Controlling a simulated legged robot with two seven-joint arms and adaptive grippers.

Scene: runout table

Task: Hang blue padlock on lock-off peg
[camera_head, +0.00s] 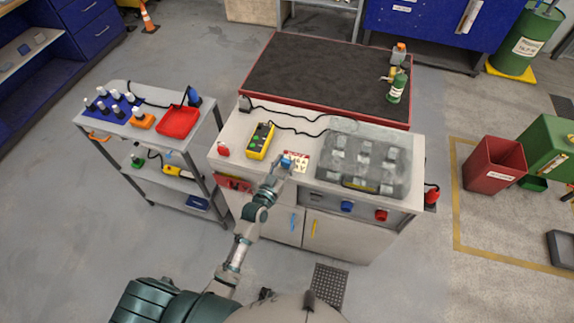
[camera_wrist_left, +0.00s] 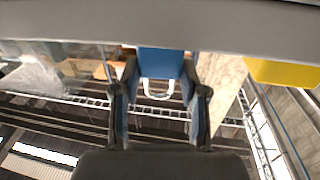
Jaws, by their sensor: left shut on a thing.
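My left gripper (camera_head: 281,170) reaches over the front of the runout table's light top. It is shut on the blue padlock (camera_head: 287,160). In the left wrist view the padlock's blue body (camera_wrist_left: 161,62) sits between the two fingers (camera_wrist_left: 160,72), with its pale shackle (camera_wrist_left: 158,95) showing below the body. My right gripper is not in view.
A yellow pendant (camera_head: 259,141) stands left of the gripper, and a clear cover (camera_head: 362,163) stands right of it. A small red object (camera_head: 223,150) is at the left edge. A cart (camera_head: 150,129) with a red tray (camera_head: 179,122) stands at left.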

